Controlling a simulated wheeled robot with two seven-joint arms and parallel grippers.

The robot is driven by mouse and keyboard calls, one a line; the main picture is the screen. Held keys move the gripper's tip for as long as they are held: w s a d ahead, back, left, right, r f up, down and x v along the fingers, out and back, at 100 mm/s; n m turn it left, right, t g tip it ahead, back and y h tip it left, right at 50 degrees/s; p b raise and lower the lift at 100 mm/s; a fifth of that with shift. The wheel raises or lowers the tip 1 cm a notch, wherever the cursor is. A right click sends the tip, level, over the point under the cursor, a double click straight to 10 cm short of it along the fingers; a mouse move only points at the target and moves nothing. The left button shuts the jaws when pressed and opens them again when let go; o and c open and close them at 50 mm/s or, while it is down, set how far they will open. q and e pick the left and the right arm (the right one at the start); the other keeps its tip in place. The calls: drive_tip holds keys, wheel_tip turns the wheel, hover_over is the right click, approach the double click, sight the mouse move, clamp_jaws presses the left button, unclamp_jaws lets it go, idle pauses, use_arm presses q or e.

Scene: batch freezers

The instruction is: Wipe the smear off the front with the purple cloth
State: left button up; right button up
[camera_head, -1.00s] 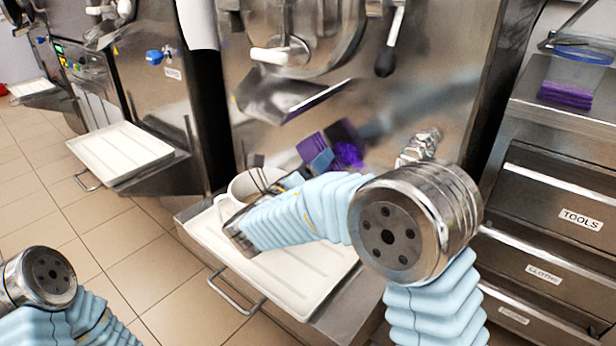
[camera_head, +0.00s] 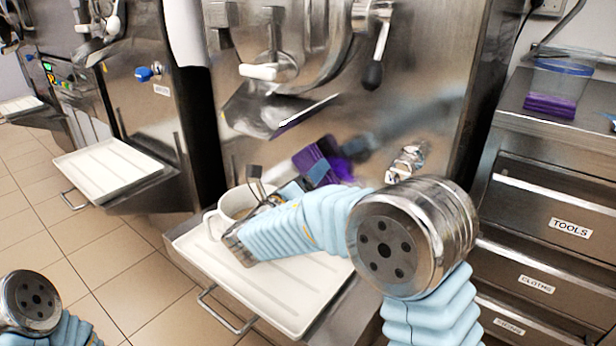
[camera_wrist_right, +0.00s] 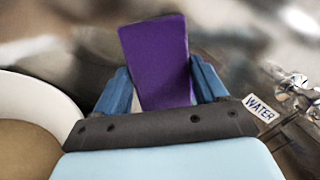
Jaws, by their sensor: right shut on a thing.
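The purple cloth (camera_head: 309,163) is held upright by my right gripper (camera_head: 318,170), close against the steel front (camera_head: 425,105) of the freezer, below its spout chute. In the right wrist view the cloth (camera_wrist_right: 158,60) stands between the two blue fingers of the gripper (camera_wrist_right: 163,85), which is shut on it. A bright purple patch shows on the steel just right of the cloth; I cannot tell whether it is smear or reflection. A bluish streak there looks like my arm's reflection. I see no other clear smear; the cloth and gripper may hide it. My left gripper is out of view.
A white mug (camera_head: 236,203) stands on the white drip tray (camera_head: 285,312), close beside my right gripper. A steel fitting (camera_head: 407,162) juts from the front at right, by a WATER label (camera_wrist_right: 259,108). Folded purple cloths (camera_head: 549,106) lie on the drawer cabinet (camera_head: 560,185).

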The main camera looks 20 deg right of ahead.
sight(328, 180)
drive_tip(key=shift+p+x, duration=0.4)
drive_tip(key=shift+x, duration=0.5)
drive_tip(key=shift+s+d, duration=0.1)
drive_tip(key=shift+d, duration=0.05)
drive_tip(key=shift+s+d+p, duration=0.2)
drive_tip(key=shift+s+d, duration=0.3)
drive_tip(key=shift+s, duration=0.25)
drive_tip(key=shift+s+d+p, duration=0.15)
drive_tip(key=shift+s+d, duration=0.3)
drive_tip(key=shift+s, duration=0.25)
drive_tip(key=shift+s+d+p, duration=0.5)
drive_tip(key=shift+s+d, duration=0.65)
drive_tip(key=shift+s, duration=0.2)
drive_tip(key=shift+s+d+p, duration=0.45)
drive_tip(key=shift+s+d, duration=0.7)
drive_tip(key=shift+s, duration=0.2)
drive_tip(key=shift+p, duration=0.35)
drive_tip(key=shift+w+a+p, duration=0.7)
drive_tip(key=shift+w+a, duration=0.45)
drive_tip(key=shift+w, duration=0.25)
drive_tip(key=shift+w+a+p, duration=0.65)
drive_tip(key=shift+w+a, duration=0.2)
drive_tip(key=shift+w, duration=0.35)
drive_tip(key=shift+w+a+f, duration=0.1)
drive_tip(key=shift+w+a, duration=1.25)
drive_tip(key=shift+w, duration=0.25)
